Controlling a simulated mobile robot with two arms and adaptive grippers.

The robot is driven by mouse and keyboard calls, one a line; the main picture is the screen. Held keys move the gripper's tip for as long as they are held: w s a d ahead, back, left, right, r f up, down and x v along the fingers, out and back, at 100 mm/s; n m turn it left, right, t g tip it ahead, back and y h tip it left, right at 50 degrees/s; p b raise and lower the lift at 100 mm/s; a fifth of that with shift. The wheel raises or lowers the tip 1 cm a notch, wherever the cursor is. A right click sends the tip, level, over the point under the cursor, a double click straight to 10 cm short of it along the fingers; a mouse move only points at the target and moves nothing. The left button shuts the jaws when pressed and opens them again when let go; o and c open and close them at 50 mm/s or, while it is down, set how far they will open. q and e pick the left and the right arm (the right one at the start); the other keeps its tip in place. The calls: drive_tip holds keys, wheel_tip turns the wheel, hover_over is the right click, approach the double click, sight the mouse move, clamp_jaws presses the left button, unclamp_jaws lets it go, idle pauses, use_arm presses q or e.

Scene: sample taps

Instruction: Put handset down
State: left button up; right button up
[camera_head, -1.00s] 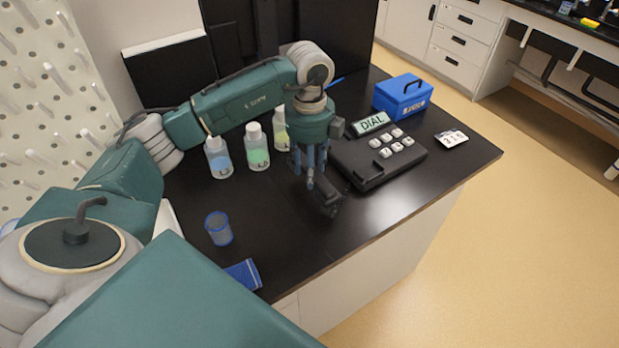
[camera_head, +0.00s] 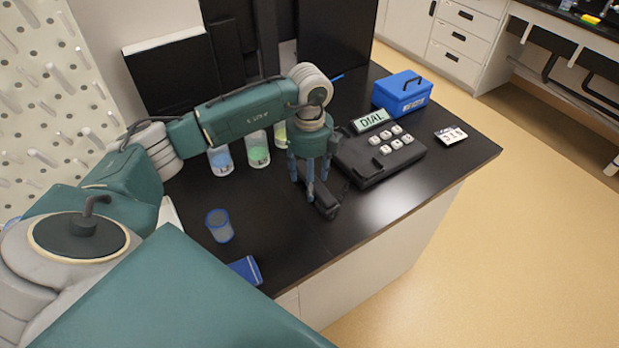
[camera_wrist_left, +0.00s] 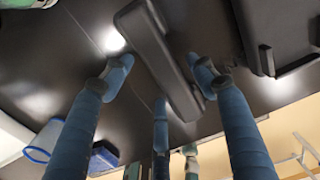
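The black handset (camera_head: 325,203) lies on the dark bench top, just in front of and left of the telephone base. In the left wrist view the handset (camera_wrist_left: 160,55) runs lengthwise between my spread fingers. My left gripper (camera_head: 311,190) is open above and around the handset, pointing down. In the wrist view a clear gap shows between the left finger and the handset; the right finger is close to its edge, and contact cannot be told. The telephone base (camera_head: 375,168) has pale keys and a display reading "DIAL". My right gripper is not in view.
Bottles with blue (camera_head: 220,162) and green (camera_head: 258,150) liquid stand behind my left gripper. A blue cup (camera_head: 219,226) and a blue item (camera_head: 245,270) are at the near left. A blue box (camera_head: 402,95) and number card (camera_head: 451,136) are beyond the phone. The bench's front right is clear.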

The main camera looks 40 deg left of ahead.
use_arm(q)
drive_tip(key=shift+r, duration=0.25)
drive_tip(key=shift+w+r, duration=0.1)
drive_tip(key=shift+r, duration=0.25)
wheel_tip(320, 180, up, 11)
drive_tip(key=b, duration=0.3)
drive_tip(key=shift+r, duration=0.1)
